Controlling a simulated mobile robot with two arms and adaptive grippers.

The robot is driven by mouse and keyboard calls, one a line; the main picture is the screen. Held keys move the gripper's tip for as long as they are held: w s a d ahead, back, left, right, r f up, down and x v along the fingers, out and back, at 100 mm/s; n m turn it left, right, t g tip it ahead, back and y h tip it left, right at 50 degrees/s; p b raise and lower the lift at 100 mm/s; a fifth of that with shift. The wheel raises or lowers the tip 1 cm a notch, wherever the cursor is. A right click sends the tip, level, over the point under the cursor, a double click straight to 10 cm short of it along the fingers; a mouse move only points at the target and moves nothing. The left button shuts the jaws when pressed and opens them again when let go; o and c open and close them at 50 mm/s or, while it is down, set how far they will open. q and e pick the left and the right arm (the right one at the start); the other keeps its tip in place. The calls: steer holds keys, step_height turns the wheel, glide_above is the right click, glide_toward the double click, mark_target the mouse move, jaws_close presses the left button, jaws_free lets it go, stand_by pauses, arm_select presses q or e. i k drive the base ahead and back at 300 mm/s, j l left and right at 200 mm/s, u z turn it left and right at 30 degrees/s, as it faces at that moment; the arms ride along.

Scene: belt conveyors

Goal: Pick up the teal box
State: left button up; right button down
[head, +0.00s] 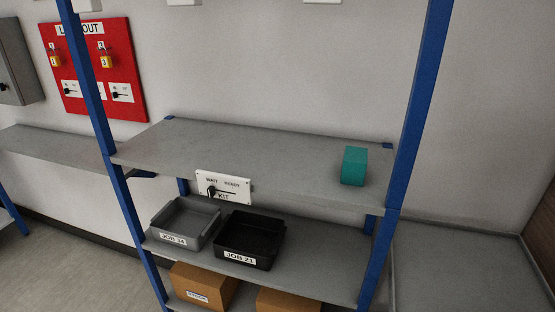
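The teal box (354,166) stands upright on the upper grey shelf (250,149) of a blue-posted rack, near the shelf's right end and close to the right front post. Nothing touches it from above and its front and top faces show. Neither of my grippers is in the head view.
A WAIT/READY KIT switch plate (224,188) is on the upper shelf's front edge. Blue posts (415,110) flank the rack. Most of the upper shelf is clear.

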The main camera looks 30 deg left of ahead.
mark_target(355, 161)
steer(key=u, duration=0.4)
steer(key=i+j+z, duration=0.1)
steer(key=j+z, duration=0.25)
steer(key=i+j+z, duration=0.1)
steer(key=j+z, duration=0.65)
steer(key=i+l, duration=0.05)
steer(key=l, duration=0.05)
